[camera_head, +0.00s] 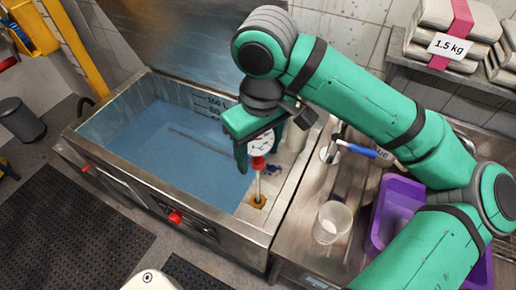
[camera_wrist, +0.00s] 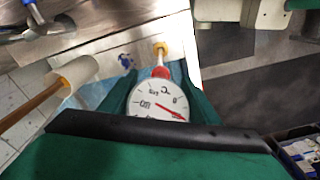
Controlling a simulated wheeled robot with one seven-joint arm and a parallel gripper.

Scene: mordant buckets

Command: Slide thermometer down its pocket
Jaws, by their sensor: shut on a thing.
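My gripper (camera_head: 258,152) is shut on the thermometer (camera_head: 262,145), with a finger on each side of its white round dial. The dial also shows in the wrist view (camera_wrist: 158,104), with a red pointer and a red collar. The thin stem runs from the collar down to the brass pocket (camera_head: 258,202) on the vat's right-hand steel ledge. In the wrist view the stem meets the pocket (camera_wrist: 160,47). The stem's lower end is hidden at the pocket, and a length of stem shows above it. I cannot tell how deep it sits.
The steel vat (camera_head: 150,185) holds blue liquid left of my gripper. A dark blue stain (camera_head: 272,169) marks the ledge.

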